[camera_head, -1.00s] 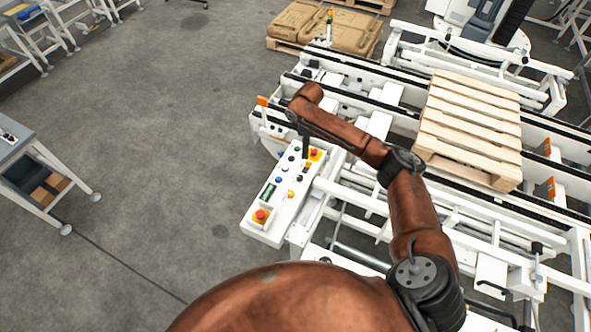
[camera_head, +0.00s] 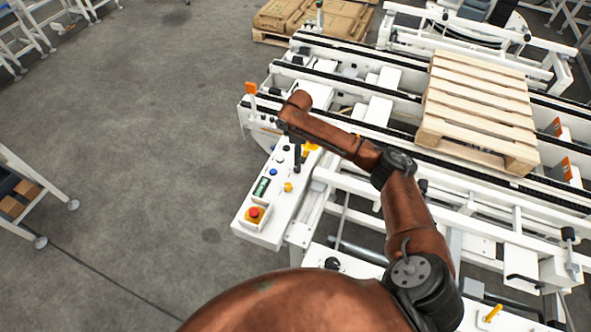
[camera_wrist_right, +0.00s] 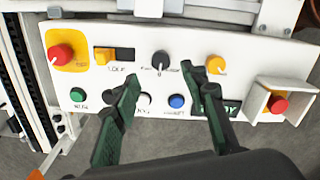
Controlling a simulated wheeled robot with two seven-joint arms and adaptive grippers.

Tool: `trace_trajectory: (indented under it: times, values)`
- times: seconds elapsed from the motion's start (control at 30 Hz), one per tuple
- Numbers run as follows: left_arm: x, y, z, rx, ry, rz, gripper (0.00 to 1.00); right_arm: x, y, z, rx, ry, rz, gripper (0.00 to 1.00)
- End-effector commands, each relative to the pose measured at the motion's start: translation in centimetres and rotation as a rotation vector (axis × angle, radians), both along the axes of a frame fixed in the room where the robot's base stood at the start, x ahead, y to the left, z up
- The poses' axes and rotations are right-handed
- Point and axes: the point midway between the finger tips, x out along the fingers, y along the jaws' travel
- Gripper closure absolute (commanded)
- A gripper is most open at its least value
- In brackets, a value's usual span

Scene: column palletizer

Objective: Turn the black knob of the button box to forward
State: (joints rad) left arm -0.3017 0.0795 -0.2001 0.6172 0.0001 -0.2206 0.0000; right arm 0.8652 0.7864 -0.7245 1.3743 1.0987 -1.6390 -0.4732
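The white button box (camera_head: 262,222) stands at the near left end of the conveyor; it fills the right wrist view (camera_wrist_right: 250,70). Its black knob (camera_wrist_right: 161,62) sits in the upper row, between a yellow-and-black switch (camera_wrist_right: 115,54) and a yellow knob (camera_wrist_right: 215,64). My right gripper (camera_wrist_right: 163,82) is open and empty. Its two dark fingers point at the panel, one on each side of the knob's line, and I see no contact with the knob. In the head view my right gripper (camera_head: 297,160) is over the box's far half. My left gripper is out of view.
A red button on yellow (camera_wrist_right: 61,53) and a guarded red button (camera_wrist_right: 278,103) sit at the panel's ends. Green (camera_wrist_right: 77,94) and blue (camera_wrist_right: 177,101) buttons are in the lower row. A wooden pallet (camera_head: 478,105) lies on the conveyor. Open floor (camera_head: 140,140) is left of the box.

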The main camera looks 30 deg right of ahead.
Motion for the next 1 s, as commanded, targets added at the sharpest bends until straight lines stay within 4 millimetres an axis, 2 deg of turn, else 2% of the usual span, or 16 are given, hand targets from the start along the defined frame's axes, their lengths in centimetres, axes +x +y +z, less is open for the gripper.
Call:
trace_trajectory:
  times: [0.17, 0.5, 0.7, 0.93, 1.0]
  values:
    - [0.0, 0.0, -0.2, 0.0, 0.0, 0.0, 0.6, 0.0, 0.0, -1.7, 0.0, 0.002, -0.001, 0.6]
    - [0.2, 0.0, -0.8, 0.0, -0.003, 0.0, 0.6, 0.0, 0.1, -6.7, 0.0, 0.001, 0.002, 0.6]
    - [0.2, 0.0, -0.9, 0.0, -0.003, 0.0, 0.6, 0.0, 0.2, -7.7, -0.001, 0.001, 0.004, 0.6]
    - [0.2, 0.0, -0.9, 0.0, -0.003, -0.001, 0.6, 0.1, 0.2, -7.7, -0.001, 0.001, 0.004, 0.6]
    - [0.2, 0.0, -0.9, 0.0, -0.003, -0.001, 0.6, 0.1, 0.2, -7.7, -0.001, 0.001, 0.004, 0.65]
